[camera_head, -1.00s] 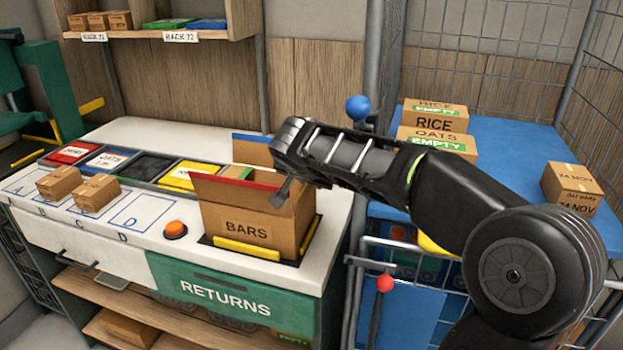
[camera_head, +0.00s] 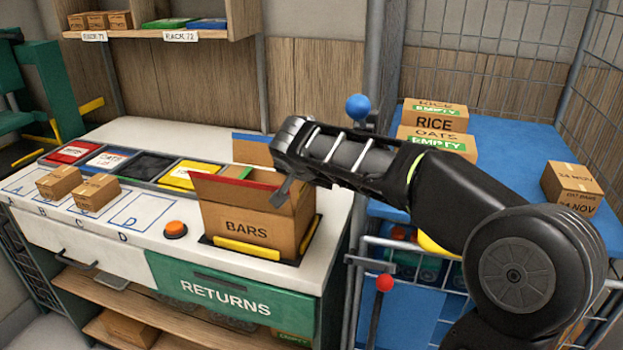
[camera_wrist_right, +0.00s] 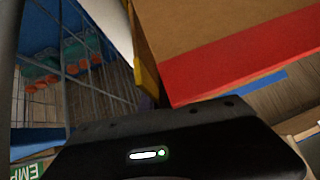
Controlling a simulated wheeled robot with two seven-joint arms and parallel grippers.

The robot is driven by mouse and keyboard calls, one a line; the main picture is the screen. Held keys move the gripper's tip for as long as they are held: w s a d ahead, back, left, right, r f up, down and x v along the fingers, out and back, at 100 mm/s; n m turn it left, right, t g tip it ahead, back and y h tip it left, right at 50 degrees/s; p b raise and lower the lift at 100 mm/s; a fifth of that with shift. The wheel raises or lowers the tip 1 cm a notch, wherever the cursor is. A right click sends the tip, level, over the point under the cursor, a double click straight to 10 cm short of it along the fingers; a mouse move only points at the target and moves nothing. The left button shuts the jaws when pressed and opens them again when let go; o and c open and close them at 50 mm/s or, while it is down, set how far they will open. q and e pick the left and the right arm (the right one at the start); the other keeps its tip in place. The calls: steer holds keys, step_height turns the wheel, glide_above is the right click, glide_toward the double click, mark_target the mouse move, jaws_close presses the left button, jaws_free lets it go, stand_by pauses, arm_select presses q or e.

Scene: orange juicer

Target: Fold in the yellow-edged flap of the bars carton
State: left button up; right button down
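The brown BARS carton (camera_head: 246,230) stands upright on the white counter with its top open. The red edge (camera_wrist_right: 240,60) fills much of the right wrist view. A narrow yellow edge (camera_wrist_right: 149,84) shows left of it; I cannot tell for sure that it is the yellow-edged flap. My right gripper (camera_head: 281,192) is at the carton's right end, partly over its opening. Its finger spacing is unclear. My left gripper is out of view.
Yellow strips (camera_head: 246,249) line the carton's base. An orange button (camera_head: 175,230) and two small boxes are to its left. A labelled bin row (camera_head: 150,167) lies behind. A blue-topped table (camera_head: 510,150) with several cartons and a wire cage is at the right.

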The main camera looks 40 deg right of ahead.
stand_by(0.7)
steer(key=shift+w+a+f+n+g, duration=0.1)
steer(key=shift+w+a+n+g, duration=0.1)
steer(key=shift+n+g, duration=0.15)
steer(key=g+h, duration=0.1)
steer(key=n+g, duration=0.1)
steer(key=w+g+h, duration=0.1)
steer(key=shift+a+n+h, duration=0.3)
steer(key=shift+n, duration=0.05)
steer(key=c, duration=2.1)
jaws_free()
steer(key=shift+c, duration=0.2)
steer(key=o, duration=0.5)
